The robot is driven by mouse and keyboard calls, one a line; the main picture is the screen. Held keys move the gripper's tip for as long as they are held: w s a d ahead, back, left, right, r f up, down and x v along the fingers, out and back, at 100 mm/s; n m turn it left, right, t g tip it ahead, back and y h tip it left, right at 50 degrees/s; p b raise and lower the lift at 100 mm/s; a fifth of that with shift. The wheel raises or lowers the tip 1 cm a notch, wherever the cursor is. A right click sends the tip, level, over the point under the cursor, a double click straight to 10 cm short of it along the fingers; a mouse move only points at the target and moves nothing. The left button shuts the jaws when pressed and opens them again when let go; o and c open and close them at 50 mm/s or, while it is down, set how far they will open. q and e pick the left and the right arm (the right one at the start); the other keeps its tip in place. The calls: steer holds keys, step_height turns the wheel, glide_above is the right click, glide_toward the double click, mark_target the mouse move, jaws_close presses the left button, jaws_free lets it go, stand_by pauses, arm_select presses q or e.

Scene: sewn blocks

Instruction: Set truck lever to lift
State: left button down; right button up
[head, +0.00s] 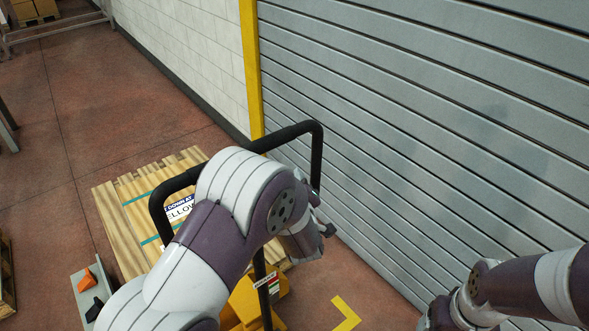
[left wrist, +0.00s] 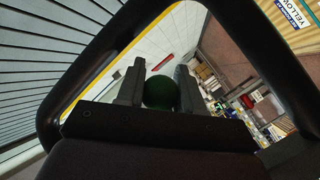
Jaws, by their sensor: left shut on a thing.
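The truck is a yellow hand pallet truck (head: 262,300) with a black loop handle (head: 316,150), standing low in the middle of the head view. My left gripper (head: 322,226) reaches inside the handle loop; my arm hides much of it there. In the left wrist view its two fingers (left wrist: 160,88) are shut on a dark green round knob (left wrist: 161,92), which seems to be the lever's end. The lever's stem and its setting are hidden. My right gripper (head: 428,320) is partly in view at the bottom right, and its jaws cannot be made out.
A wooden load (head: 120,215) with green straps and a label sits behind the truck handle. A grey shutter (head: 430,130) with a yellow post (head: 251,70) stands close on the right. An orange and a black block lie on a grey surface (head: 78,284) at lower left.

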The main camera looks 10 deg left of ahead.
arm_select(q)
steer(key=shift+a+f+m, duration=0.1)
steer(key=shift+f+m, duration=0.1)
steer(key=shift+m, duration=0.1)
steer(key=c, duration=0.7)
jaws_free()
steer(key=shift+f, duration=0.1)
steer(key=shift+c, duration=0.2)
steer(key=shift+s, duration=0.15)
steer(key=shift+s+d, duration=0.2)
steer(key=shift+s, duration=0.15)
steer(key=b+v, duration=0.2)
steer(key=v, duration=0.9)
steer(key=shift+s+r, duration=0.25)
steer(key=shift+r, duration=0.1)
steer(key=shift+d, duration=0.1)
